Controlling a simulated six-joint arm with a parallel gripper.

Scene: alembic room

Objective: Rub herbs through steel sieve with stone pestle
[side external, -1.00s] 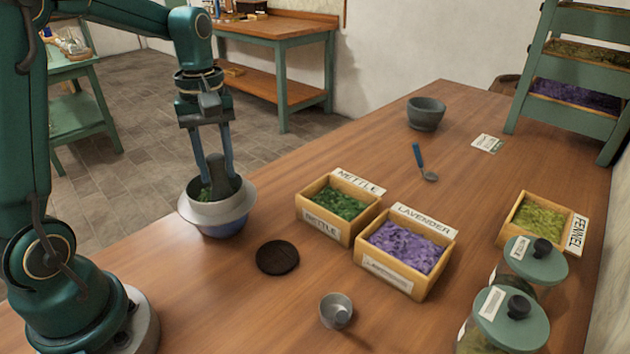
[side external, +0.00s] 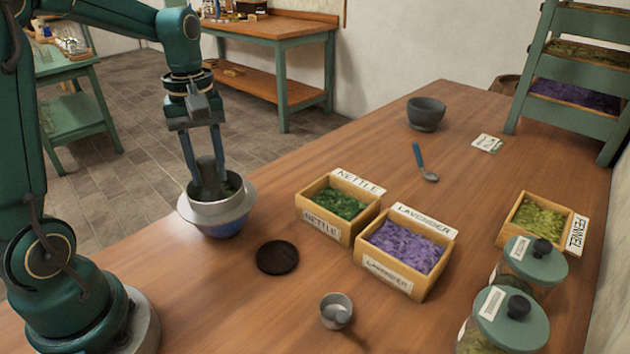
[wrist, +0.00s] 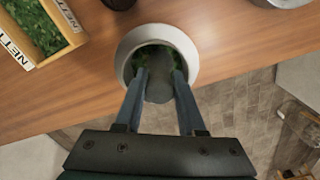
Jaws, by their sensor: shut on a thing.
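My gripper (side external: 207,172) is shut on the dark grey stone pestle (side external: 209,178), which stands roughly upright inside the steel sieve (side external: 192,211). The sieve rests on a blue bowl (side external: 222,229) near the table's left edge. Green herbs (side external: 234,184) show inside the sieve beside the pestle. In the wrist view the two blue fingers flank the pestle (wrist: 159,88), and the pale sieve rim (wrist: 190,52) rings it. Green bits show around the pestle. Its lower end and the bowl's inside are hidden.
A nettle box (side external: 325,230) and a lavender box (side external: 405,285) stand right of the sieve. A dark round disc (side external: 277,257) and a small metal cup (side external: 336,312) lie in front. A stone mortar (side external: 426,114) and a spoon (side external: 424,163) are farther back. Green-lidded jars (side external: 512,318) stand at the right.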

